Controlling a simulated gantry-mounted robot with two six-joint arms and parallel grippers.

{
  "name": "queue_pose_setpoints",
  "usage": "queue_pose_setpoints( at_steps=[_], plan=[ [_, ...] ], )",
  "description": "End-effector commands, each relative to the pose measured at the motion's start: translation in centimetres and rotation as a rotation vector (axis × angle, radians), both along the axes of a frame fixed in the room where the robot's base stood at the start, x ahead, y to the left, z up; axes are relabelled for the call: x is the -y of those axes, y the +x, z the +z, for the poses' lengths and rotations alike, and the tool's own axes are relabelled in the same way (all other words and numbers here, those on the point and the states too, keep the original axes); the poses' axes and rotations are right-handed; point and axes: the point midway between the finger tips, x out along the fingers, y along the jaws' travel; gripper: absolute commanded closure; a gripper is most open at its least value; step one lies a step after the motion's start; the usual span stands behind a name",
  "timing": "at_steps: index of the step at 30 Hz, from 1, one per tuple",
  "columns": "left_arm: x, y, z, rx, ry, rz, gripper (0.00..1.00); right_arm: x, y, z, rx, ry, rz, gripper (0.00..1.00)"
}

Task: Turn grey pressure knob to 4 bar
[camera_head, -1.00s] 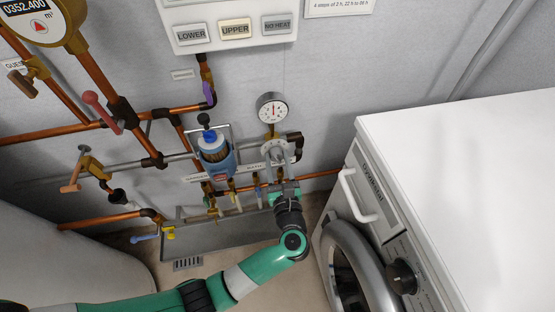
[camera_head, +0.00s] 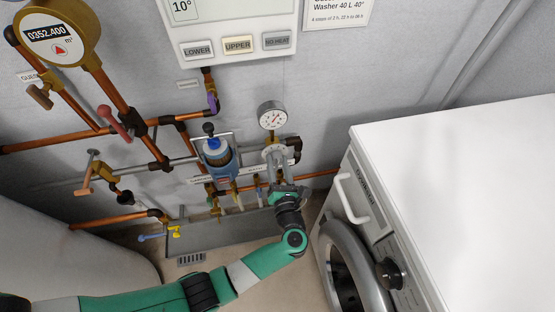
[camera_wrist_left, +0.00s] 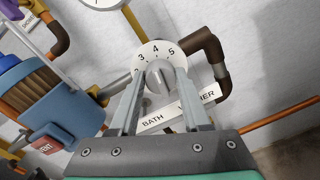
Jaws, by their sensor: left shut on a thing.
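The grey pressure knob (camera_wrist_left: 159,82) sits at the centre of a round white dial (camera_wrist_left: 178,58) marked 2, 3, 4 and 5. In the wrist view the 4 is at the dial's top. My left gripper (camera_wrist_left: 161,88) has one finger on each side of the knob and is shut on it. Which number the knob points to is hard to tell. In the head view the left gripper (camera_head: 277,171) reaches up to the dial (camera_head: 272,150) from below. The pressure gauge (camera_head: 271,115) is just above. My right gripper is not in view.
A blue filter housing (camera_head: 217,158) stands close left of the knob, with copper pipes and several valves around it. A dark elbow pipe (camera_wrist_left: 210,48) is close on the right. The washing machine (camera_head: 440,180) stands at the right.

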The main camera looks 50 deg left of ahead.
Motion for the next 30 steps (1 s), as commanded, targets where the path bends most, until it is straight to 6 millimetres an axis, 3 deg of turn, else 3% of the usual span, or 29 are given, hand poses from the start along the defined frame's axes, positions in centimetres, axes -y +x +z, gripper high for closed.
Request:
queue_pose_setpoints(
  at_steps=[10,26,27,30],
  plan=[
    [0.04,0.03,0.06,-0.134,0.08,0.0,1.0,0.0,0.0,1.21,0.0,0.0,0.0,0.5],
    [0.04,0.03,-0.04,-0.156,0.094,-0.001,1.0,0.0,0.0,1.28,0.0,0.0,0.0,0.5],
    [0.04,0.03,-0.04,-0.156,0.094,-0.001,0.45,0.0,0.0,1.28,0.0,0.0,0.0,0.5],
    [0.04,0.03,-0.04,-0.156,0.094,-0.001,0.27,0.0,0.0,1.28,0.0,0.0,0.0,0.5]
  ],
)
